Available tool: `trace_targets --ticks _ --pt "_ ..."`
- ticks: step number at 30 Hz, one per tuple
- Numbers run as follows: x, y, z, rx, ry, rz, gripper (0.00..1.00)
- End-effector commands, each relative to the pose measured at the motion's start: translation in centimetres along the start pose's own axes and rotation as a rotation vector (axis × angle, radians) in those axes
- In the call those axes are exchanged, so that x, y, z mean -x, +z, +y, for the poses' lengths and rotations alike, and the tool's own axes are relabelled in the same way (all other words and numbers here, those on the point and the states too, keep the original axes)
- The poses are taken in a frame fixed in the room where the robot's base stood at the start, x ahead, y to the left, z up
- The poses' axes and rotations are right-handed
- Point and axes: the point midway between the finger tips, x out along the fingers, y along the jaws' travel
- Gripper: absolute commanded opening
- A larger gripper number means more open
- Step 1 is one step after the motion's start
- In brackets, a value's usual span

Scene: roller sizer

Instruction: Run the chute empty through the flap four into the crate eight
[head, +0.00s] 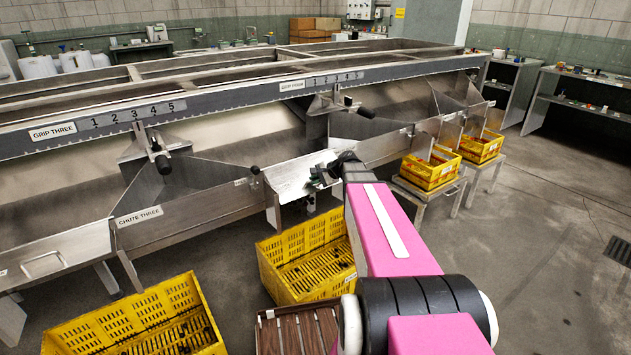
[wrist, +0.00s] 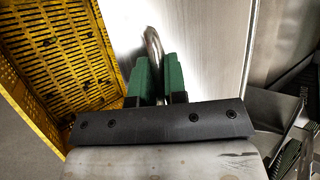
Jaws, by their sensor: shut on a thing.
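My gripper (head: 322,178) is at the front of the sizer, at a bright metal flap (head: 290,182) right of the chute three plate. In the wrist view my gripper (wrist: 159,78) has its green fingers shut on a curved metal handle (wrist: 152,40) that stands out from the flap's plate (wrist: 205,50). A yellow slatted crate (head: 283,248) stands on the floor below the flap; it also shows at the left of the wrist view (wrist: 55,55). My arm hides part of the chute.
Another yellow crate (head: 130,325) stands at the lower left. Two small yellow crates (head: 430,170) (head: 481,147) sit on stands to the right. A brown slatted box (head: 295,330) lies near my arm. Black-knobbed levers (head: 160,160) hang under the numbered scales. Floor at the right is clear.

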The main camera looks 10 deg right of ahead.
Motion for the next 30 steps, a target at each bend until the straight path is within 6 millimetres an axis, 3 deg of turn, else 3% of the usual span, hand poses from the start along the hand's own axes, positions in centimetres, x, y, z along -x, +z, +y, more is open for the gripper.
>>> trace_targets --ticks 2,3,4,5,13,17,30 --pt "0.0 0.0 -0.1 -0.002 -0.004 -0.001 0.00" --pt "0.0 0.0 -0.1 -0.002 -0.005 -0.001 0.26" --pt "0.0 0.0 -0.1 -0.002 -0.004 -0.001 0.35" --pt "0.0 0.0 -0.1 -0.002 -0.004 -0.001 0.37" --pt "0.1 0.0 -0.1 -0.001 -0.003 0.000 0.37" --pt "1.0 0.1 -0.1 0.000 -0.003 0.001 0.37" --pt "8.7 0.1 0.0 -0.001 -0.004 0.001 0.37"
